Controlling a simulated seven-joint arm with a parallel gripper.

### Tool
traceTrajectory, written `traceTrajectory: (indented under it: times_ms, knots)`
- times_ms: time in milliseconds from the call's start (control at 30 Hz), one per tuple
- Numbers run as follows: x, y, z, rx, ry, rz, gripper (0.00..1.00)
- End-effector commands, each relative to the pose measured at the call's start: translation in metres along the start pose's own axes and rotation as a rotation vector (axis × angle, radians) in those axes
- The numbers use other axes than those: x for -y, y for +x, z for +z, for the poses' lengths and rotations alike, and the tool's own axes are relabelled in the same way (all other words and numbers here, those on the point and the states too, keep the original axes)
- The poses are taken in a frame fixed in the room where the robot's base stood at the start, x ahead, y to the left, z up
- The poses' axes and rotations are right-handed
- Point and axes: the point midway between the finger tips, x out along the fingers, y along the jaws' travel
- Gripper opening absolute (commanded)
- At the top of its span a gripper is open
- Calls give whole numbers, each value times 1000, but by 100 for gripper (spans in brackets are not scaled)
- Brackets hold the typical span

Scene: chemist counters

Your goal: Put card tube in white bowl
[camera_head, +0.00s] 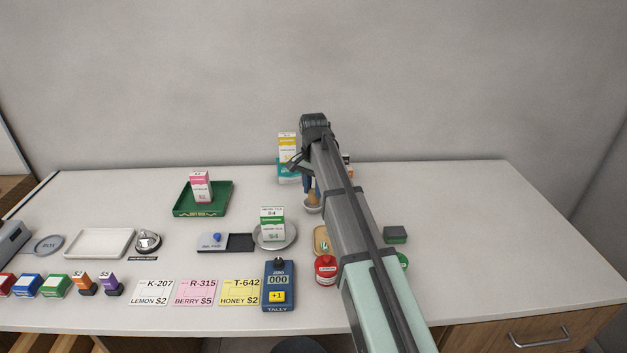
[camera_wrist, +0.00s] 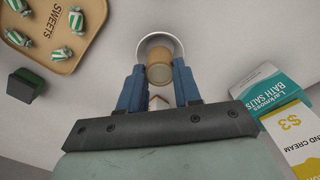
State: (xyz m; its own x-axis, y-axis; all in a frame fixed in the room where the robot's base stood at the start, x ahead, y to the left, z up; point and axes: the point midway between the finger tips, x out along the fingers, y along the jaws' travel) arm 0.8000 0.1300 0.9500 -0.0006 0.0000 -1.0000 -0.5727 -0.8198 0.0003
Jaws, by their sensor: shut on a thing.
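The card tube (camera_wrist: 160,73) is a short tan cylinder. My gripper (camera_wrist: 158,88) is shut on it, with a blue finger on each side. In the head view the tube (camera_head: 314,198) shows under my gripper (camera_head: 311,187), partly hidden by the fingers and arm. The white bowl (camera_head: 312,210) is small and stands on the counter directly below the tube. In the wrist view the bowl's rim (camera_wrist: 146,42) curves around the far side of the tube. The tube's lower end is at or just over the bowl's mouth; I cannot tell whether it touches.
A sweets tray (camera_wrist: 70,60) and a dark green block (camera_wrist: 25,86) are near the bowl. A teal bath salts box (camera_wrist: 268,92) and a hand cream box (camera_wrist: 292,135) stand close on the other side. A round silver plate (camera_head: 290,240) holds a green-and-white box (camera_head: 272,222).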

Motion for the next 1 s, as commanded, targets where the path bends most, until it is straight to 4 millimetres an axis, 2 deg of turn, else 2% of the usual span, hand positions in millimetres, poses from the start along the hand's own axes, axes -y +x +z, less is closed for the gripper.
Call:
traceTrajectory:
  times_ms: [300, 700, 733, 1000]
  knots:
    - [0, 20, 0, 0, 0, 0, 5]
    - [0, 22, 0, 0, 0, 0, 5]
    - [0, 22, 0, 0, 0, 0, 34]
    - [0, 22, 0, 0, 0, 0, 60]
